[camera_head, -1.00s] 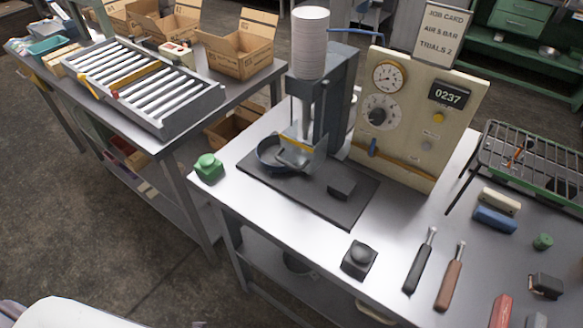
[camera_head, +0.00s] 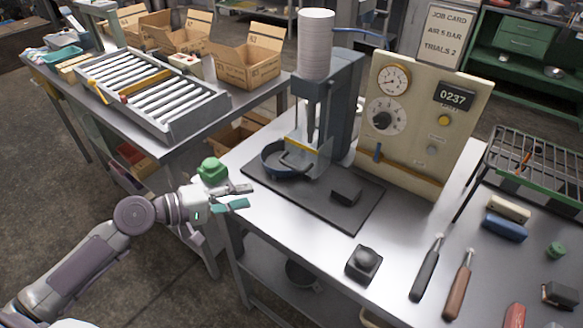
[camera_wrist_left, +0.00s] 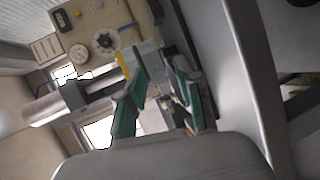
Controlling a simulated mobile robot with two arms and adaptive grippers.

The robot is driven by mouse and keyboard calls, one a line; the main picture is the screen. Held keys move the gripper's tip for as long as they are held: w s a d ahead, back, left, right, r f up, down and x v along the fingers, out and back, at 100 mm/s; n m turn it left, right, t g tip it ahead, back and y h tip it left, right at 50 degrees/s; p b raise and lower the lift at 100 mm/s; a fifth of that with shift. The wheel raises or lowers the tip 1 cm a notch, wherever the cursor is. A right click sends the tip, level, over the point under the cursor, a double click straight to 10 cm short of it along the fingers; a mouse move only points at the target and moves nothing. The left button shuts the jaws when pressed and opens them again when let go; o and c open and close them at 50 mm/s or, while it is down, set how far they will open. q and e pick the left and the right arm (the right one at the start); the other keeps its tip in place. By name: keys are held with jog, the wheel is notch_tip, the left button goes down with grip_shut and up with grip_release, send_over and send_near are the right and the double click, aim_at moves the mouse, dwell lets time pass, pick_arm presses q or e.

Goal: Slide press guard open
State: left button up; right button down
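The press (camera_head: 340,100) stands on the metal bench with a white cylinder on top. Its clear guard (camera_head: 318,160), with a yellow strip along its top, stands at the front of the press. My right gripper is out of view.
A cream gauge panel (camera_head: 415,145) stands right of the press. A black block (camera_head: 346,192) lies on the base plate. A black knob box (camera_head: 364,263) and tools lie nearer the front.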

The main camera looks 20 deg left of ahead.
aim_at(289, 167)
pick_arm(q)
jog(key=shift+n+t+h, duration=0.3)
jog(key=shift+n+t, duration=0.2)
jog(key=shift+n, duration=0.3)
jog(key=w+d+p, duration=0.1)
jog(key=w+d, duration=0.1)
jog(key=w, duration=0.1)
jog(key=w+d+r+p, duration=0.1)
jog(key=w+d+p, duration=0.1)
jog(key=w+d, duration=0.1)
jog(key=w+d+p, duration=0.1)
jog(key=w+d, duration=0.1)
jog(key=w, duration=0.2)
jog(key=shift+w+d+r, duration=0.15)
jog(key=shift+w+d, duration=0.1)
jog(key=shift+w, duration=0.15)
jog(key=shift+w+d+p, duration=0.25)
jog(key=shift+d+p, duration=0.05)
grip_shut()
